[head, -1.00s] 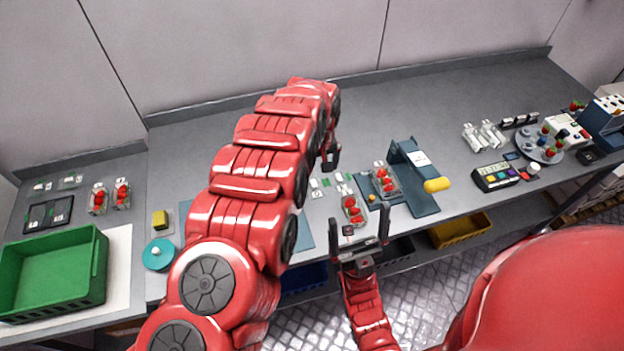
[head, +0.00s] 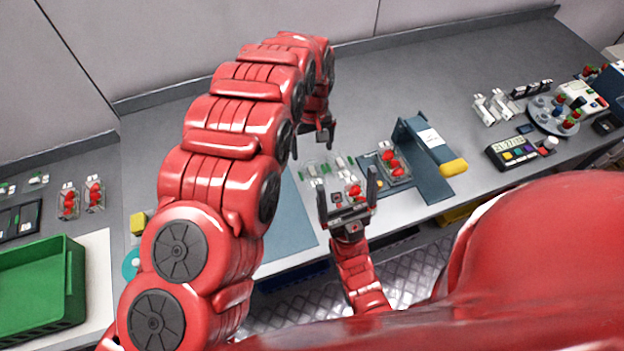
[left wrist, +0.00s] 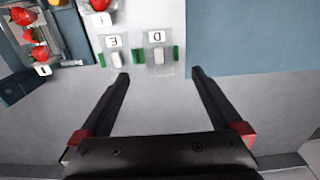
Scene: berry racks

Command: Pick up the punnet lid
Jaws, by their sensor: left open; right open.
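Two clear flat pieces with green side tabs, apparently punnet lids, lie on the white strip in the left wrist view. The lid marked D (left wrist: 158,54) is just beyond and between my left fingertips; the lid marked E (left wrist: 116,55) is beside it to the left. In the head view, the lids (head: 320,170) look small behind my grippers. My left gripper (head: 311,145) is open and empty above the bench; it also shows in the left wrist view (left wrist: 160,76). My right gripper (head: 347,195) is open and empty, lower and near the bench's front edge.
Strawberry punnets stand near the blue stand (head: 418,150) with its yellow end, one partly hidden by my right gripper. A green crate (head: 40,290) and two punnets (head: 82,198) are at left. A labelled timer box (head: 515,151) stands at right. The bench's back is clear.

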